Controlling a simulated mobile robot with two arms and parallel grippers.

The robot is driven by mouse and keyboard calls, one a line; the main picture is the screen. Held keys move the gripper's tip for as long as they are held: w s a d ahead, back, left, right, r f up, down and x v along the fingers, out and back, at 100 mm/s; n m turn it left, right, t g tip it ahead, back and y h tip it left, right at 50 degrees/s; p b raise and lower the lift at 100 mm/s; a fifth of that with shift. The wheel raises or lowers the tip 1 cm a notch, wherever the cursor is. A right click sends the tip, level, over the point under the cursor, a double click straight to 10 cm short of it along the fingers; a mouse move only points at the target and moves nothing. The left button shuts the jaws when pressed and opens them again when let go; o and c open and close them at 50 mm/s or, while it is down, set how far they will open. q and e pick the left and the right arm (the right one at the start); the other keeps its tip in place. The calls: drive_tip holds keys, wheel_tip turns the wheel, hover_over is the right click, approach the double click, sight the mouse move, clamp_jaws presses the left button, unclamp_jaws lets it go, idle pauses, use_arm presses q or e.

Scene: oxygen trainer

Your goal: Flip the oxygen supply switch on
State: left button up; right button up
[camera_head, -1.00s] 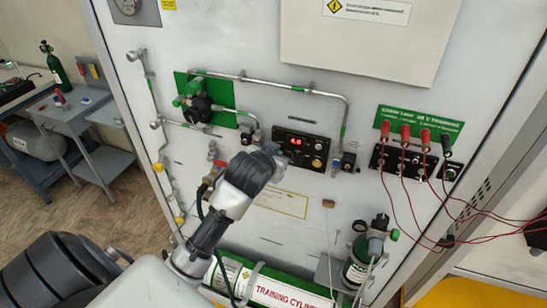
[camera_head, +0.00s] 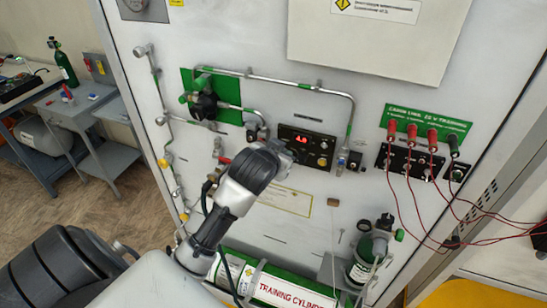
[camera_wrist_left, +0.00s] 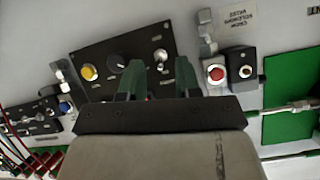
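The black control panel (camera_head: 307,148) on the white wall has a red lit display (camera_head: 301,140) and a yellow button (camera_head: 322,161). In the left wrist view the panel (camera_wrist_left: 95,58) appears upside down, with a yellow button (camera_wrist_left: 89,72), a round black knob (camera_wrist_left: 117,60) and a silver toggle switch (camera_wrist_left: 161,56). I cannot read which label marks the oxygen supply. My left gripper (camera_wrist_left: 147,68) is open and empty, its two fingers a short gap apart in front of the panel, near the toggle. In the head view my wrist hides the fingertips and the panel's lower left.
Metal pipes (camera_head: 290,85) and a green board (camera_head: 192,84) are on the wall. Red cables (camera_head: 415,205) hang at the right. A training cylinder (camera_head: 285,291) lies below.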

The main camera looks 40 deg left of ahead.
use_arm(q)
drive_tip(key=b+v, duration=0.2)
drive_tip(key=v, duration=0.8)
drive_tip(key=shift+s, duration=0.15)
drive_tip(key=shift+f, duration=0.1)
drive_tip(key=w+f+g+h+b, duration=0.1)
drive_tip(key=w+f+b, duration=0.15)
drive_tip(key=f, duration=0.85)
drive_tip(key=w+f+g+b, duration=0.1)
drive_tip(key=w+f+g, duration=0.15)
drive_tip(key=f, duration=0.85)
drive_tip(key=s+d+f+m+g+b, duration=0.1)
drive_tip(key=s+f+b, duration=0.15)
drive_tip(key=f, duration=0.95)
drive_tip(key=s+d+f+m+g+b, duration=0.1)
drive_tip(key=s+f+g, duration=0.15)
drive_tip(key=f, duration=1.05)
drive_tip(key=s+d+f+g+h+b, duration=0.2)
drive_tip(key=s+d+f+b, duration=0.1)
drive_tip(key=s+f, duration=1.5)
drive_tip(key=s+f+g+b, duration=0.1)
drive_tip(key=s+f, duration=0.4)
drive_tip(key=s, duration=0.3)
drive_tip(key=s+d+f+m+b, duration=0.1)
drive_tip(key=s+f, duration=0.4)
drive_tip(key=s, duration=0.4)
drive_tip(key=shift+s+d+g, duration=0.15)
drive_tip(key=shift+d+g, duration=0.15)
drive_tip(key=shift+g, duration=0.1)
